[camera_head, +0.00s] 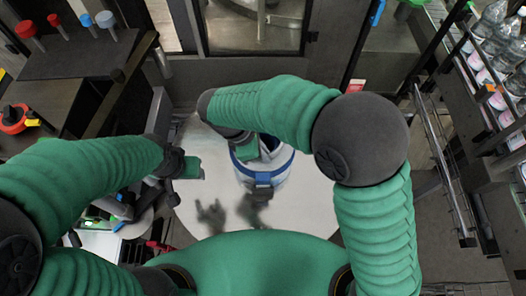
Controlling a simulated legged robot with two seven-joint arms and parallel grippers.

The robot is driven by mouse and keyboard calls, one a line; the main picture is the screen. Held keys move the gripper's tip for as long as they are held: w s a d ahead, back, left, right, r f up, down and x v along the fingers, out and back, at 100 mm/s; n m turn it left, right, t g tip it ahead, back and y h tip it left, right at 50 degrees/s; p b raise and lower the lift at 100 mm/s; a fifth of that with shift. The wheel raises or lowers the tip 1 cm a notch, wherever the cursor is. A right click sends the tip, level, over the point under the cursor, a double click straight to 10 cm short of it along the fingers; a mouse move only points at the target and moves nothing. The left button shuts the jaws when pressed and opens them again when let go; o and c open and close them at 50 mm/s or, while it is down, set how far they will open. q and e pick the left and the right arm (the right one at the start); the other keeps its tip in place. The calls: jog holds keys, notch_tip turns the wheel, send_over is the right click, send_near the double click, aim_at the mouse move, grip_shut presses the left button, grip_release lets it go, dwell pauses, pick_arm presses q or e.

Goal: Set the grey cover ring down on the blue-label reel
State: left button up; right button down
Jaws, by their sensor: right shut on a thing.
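The blue-label reel (286,168), pale with a blue band, stands on the round pale table (310,205) in front of me. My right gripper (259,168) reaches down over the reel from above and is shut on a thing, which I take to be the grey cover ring. The arm and gripper hide most of it. I cannot tell whether the ring touches the reel. My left gripper (193,168) is to the left of the reel, above the table's left edge, apart from it and with nothing visible in it. Its jaws are unclear.
Dark shelves (75,58) at the upper left carry red-topped and blue-topped items. A rack of clear bottles (490,45) stands at the right. The table's front part, with shadows on it, and its right part are clear.

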jog(key=shift+f, duration=0.1)
jog(key=shift+f, duration=0.25)
jog(key=shift+r, duration=0.1)
jog(key=shift+a+r+p, duration=0.25)
jog(key=shift+r+p, duration=0.05)
jog(key=shift+p, duration=0.05)
jog(key=shift+f, duration=0.15)
